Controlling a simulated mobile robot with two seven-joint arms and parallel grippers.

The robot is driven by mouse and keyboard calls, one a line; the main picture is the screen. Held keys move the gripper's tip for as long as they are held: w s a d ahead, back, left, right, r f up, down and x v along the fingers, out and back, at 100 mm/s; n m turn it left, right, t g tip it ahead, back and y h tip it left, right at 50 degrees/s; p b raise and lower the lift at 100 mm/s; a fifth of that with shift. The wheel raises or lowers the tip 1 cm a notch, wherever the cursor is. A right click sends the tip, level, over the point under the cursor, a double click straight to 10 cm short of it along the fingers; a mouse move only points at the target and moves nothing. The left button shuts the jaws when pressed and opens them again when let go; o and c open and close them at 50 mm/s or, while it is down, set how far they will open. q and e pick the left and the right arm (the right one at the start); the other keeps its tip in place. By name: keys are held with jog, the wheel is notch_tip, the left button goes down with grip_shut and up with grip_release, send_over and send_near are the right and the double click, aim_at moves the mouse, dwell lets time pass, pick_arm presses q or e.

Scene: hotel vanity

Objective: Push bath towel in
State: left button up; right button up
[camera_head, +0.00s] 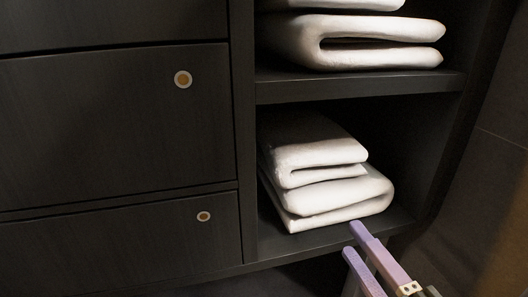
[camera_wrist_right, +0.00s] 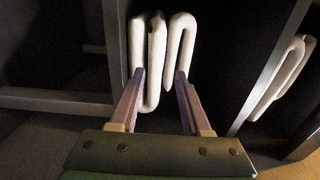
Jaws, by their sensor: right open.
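Two folded white towels are stacked in the lower open compartment. The lower, larger towel (camera_head: 335,203) lies on the compartment floor, its folded front near the front edge. A smaller folded towel (camera_head: 318,156) rests on top. My right gripper (camera_head: 352,238) is open and empty, just in front of the lower towel's right part. In the right wrist view, my right gripper (camera_wrist_right: 160,73) has its fingers spread in front of the stack, with the lower towel (camera_wrist_right: 150,98) partly between them. I cannot tell whether a fingertip touches it. My left gripper is not in view.
The upper shelf board (camera_head: 360,86) lies above the stack and holds more folded towels (camera_head: 355,42). A dark divider stands left of the compartment, beside closed drawers (camera_head: 115,125) with round knobs. Inside the compartment, dark free room shows to the right of the stack.

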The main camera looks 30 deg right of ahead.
aim_at(325, 203)
jog(key=shift+w, duration=0.1)
jog(key=b+x, duration=0.4)
jog(key=x, duration=0.4)
jog(key=shift+w+f, duration=0.15)
jog(key=shift+w, duration=0.1)
jog(key=shift+w+d+b, duration=0.25)
jog(key=shift+w+b, duration=0.15)
jog(key=shift+w, duration=0.25)
grip_shut()
dwell(0.6)
